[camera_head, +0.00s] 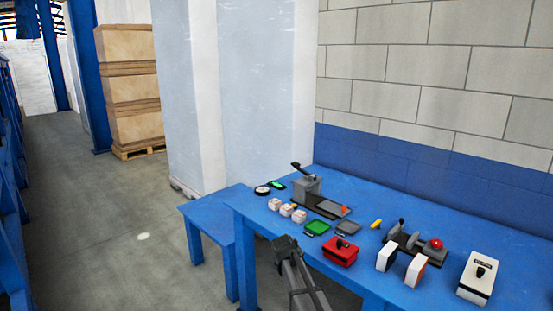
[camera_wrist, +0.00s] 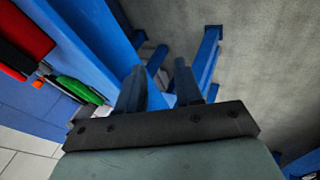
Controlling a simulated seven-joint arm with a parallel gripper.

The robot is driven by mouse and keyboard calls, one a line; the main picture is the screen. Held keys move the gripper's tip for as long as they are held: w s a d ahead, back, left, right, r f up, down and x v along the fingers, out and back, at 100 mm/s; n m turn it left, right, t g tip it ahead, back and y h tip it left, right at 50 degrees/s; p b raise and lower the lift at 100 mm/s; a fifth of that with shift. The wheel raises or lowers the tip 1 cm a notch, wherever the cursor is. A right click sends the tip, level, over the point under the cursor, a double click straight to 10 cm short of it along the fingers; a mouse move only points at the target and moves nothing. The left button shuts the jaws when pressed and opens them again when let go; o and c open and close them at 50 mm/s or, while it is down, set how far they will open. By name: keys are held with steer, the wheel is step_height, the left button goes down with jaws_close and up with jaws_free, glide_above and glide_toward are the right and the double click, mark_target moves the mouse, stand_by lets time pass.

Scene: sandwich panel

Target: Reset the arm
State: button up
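My gripper (camera_wrist: 160,88) shows in the wrist view with its two dark fingers apart and nothing between them. In the head view my arm's end (camera_head: 285,245) is at the front edge of the blue table (camera_head: 256,216), in front of and apart from the items on it. The wrist view looks past the fingers at blue table parts and the grey floor. The fingertips are not clearly seen in the head view.
The table holds a red box (camera_head: 341,252), a green tray (camera_head: 317,227), a lever device (camera_head: 306,185), white-and-orange blocks, and a white switch box (camera_head: 477,278). A lower blue table (camera_head: 213,210) stands to the left. Open floor (camera_head: 110,220) lies further left.

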steer(key=s+d+f+m+g, duration=0.2)
steer(key=s+d+f+g, duration=0.1)
steer(key=s+f, duration=1.1)
steer(key=s+d+f+m+g, duration=0.1)
steer(key=s+d+f+g, duration=0.3)
steer(key=s+f, duration=0.9)
steer(key=s+d+f+m+g, duration=0.1)
steer(key=s+f+g, duration=0.1)
steer(key=s, duration=0.9)
steer(key=s+d+f+m+g+y, duration=0.1)
steer(key=s+f, duration=0.3)
steer(key=s, duration=0.7)
steer(key=s+d+f+m+g+y, duration=0.1)
steer(key=s+f+m+g, duration=0.1)
steer(key=s, duration=0.9)
steer(key=shift+s+d+f+m+g, duration=0.35)
steer(key=shift+d+f+m+g, duration=0.05)
steer(key=shift+g, duration=0.2)
steer(key=shift+o, duration=0.4)
